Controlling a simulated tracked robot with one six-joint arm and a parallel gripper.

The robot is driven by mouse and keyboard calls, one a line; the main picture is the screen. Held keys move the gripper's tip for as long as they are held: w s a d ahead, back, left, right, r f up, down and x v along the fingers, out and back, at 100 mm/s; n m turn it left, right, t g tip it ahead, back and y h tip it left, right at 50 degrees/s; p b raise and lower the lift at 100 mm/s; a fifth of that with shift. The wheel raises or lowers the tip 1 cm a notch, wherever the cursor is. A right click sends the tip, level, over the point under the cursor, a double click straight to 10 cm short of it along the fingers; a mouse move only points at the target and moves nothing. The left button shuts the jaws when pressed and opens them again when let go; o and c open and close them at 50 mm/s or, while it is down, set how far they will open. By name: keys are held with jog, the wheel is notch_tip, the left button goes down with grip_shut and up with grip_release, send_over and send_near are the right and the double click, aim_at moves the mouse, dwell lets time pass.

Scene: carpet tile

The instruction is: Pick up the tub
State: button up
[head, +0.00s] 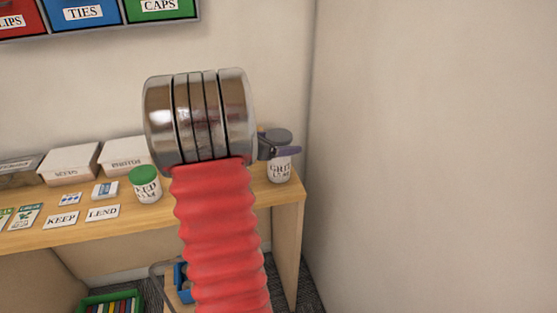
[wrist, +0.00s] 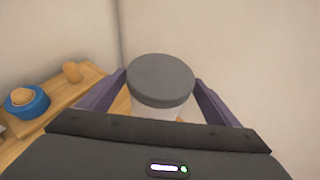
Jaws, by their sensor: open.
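A white tub with a grey lid and dark lettering (head: 280,168) stands upright at the right end of the wooden shelf in the head view. In the wrist view the same tub (wrist: 160,82) is between the two purple fingers of my gripper (wrist: 161,92). The fingers are apart, with a gap showing beside the lid, so my gripper is open. In the head view my gripper (head: 278,148) is mostly hidden behind my arm, with one purple finger crossing in front of the tub just below its lid.
A green-lidded tub (head: 145,184) stands left of my arm, beside KEEP (head: 61,220) and LEND (head: 103,213) cards. White boxes (head: 70,165) stand behind. A wall (head: 430,150) closes the right side. In the wrist view a blue round container (wrist: 28,108) lies left.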

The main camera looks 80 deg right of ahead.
jog(key=shift+c, duration=0.3)
grip_shut()
jog(key=shift+r, duration=0.15)
dwell(1.0)
